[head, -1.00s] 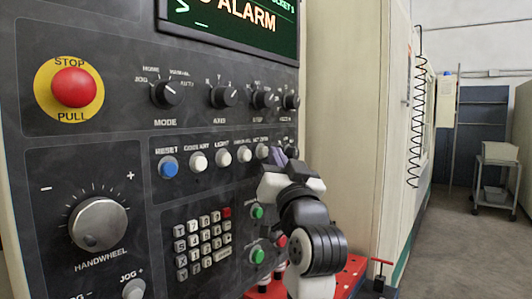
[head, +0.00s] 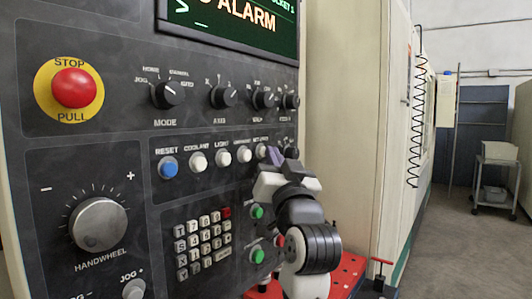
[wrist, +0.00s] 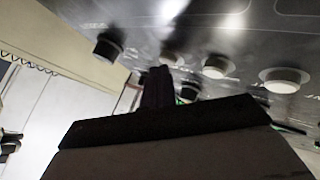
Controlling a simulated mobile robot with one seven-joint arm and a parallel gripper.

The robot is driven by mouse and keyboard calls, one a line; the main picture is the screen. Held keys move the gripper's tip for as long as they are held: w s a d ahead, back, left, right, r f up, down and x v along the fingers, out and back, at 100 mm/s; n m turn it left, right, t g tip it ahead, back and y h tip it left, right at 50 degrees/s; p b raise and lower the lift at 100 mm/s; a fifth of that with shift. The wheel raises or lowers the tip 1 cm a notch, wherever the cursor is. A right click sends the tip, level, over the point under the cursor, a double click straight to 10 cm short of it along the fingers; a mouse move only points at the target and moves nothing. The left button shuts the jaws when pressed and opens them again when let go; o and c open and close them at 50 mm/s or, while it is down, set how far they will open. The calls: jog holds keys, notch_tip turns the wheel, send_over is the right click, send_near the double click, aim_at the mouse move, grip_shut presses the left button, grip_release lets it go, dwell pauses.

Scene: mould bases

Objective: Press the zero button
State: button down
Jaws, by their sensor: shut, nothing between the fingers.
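The black control panel (head: 130,135) carries a row of round buttons: blue reset (head: 168,167), then white ones for coolant (head: 198,162), light (head: 222,157) and a blurred label (head: 243,154). The fifth white button (head: 261,151) sits at the row's right end under a label too small to read surely; it may be the zero button. My gripper (head: 279,154) is shut and empty, its fingertips just right of this button. Contact cannot be told. In the wrist view my shut fingers (wrist: 157,86) are dark, with white buttons (wrist: 283,79) (wrist: 216,67) to their right.
Rotary knobs (head: 165,94) sit above the row. A keypad (head: 203,240), green buttons (head: 257,212) and a handwheel (head: 98,224) lie below. A red stop button (head: 73,88) is upper left, and a screen (head: 232,22) is at the top. A dark knob (wrist: 108,45) is near my fingers.

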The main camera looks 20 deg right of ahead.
jog(key=shift+s+d, duration=0.45)
jog(key=shift+s, duration=0.15)
jog(key=shift+s+d, duration=0.1)
jog(key=shift+s+d, duration=0.75)
jog(key=shift+s, duration=0.2)
jog(key=shift+s+d, duration=0.7)
jog(key=shift+s, duration=0.25)
jog(key=shift+f, duration=0.1)
